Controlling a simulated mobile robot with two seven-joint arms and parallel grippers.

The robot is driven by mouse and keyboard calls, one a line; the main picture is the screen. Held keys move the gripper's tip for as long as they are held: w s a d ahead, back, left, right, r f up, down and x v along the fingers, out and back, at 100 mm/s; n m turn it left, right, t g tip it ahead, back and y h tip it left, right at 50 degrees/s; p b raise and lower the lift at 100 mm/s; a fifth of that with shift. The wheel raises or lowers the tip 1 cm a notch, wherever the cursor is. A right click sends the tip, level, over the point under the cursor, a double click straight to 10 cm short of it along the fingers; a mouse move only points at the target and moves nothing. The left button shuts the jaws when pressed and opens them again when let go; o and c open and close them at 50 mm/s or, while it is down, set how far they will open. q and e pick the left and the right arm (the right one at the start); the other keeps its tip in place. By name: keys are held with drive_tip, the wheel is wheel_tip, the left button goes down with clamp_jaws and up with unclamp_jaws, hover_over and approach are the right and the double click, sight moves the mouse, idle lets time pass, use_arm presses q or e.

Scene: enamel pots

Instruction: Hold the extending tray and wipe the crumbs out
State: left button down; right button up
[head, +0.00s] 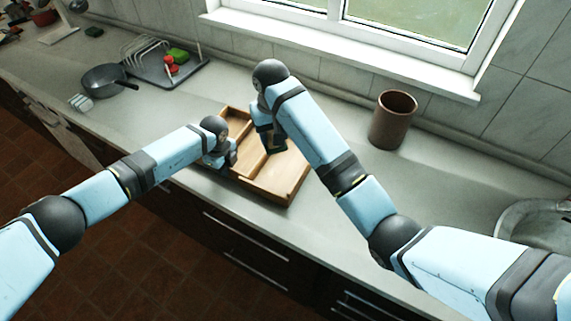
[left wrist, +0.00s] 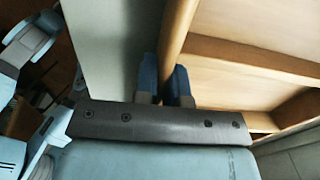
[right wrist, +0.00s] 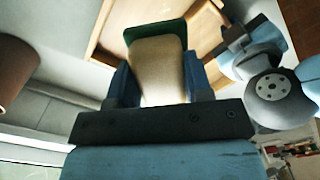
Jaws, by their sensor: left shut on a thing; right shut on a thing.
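The wooden extending tray (head: 277,189) lies on the grey counter, with raised walls and dividers forming compartments. My left gripper (head: 229,157) is shut on its near-left wall; in the left wrist view the two fingers (left wrist: 166,82) stand on either side of the tray wall (left wrist: 177,30). My right gripper (head: 273,141) is over the tray, shut on a beige sponge with a green end layer (right wrist: 158,68). No crumbs can be made out.
A brown pot (head: 393,121) stands on the counter to the right of the tray. A dish rack (head: 150,62) and a dark pan (head: 103,79) are at the back left. A sink (head: 530,219) is at the right. The counter between pot and sink is clear.

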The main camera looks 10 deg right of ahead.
drive_tip(key=shift+r, duration=0.3)
drive_tip(key=shift+d, duration=0.1)
drive_tip(key=d, duration=1)
drive_tip(key=shift+a, duration=0.1)
drive_tip(key=a, duration=1)
drive_tip(key=shift+f, duration=6.65)
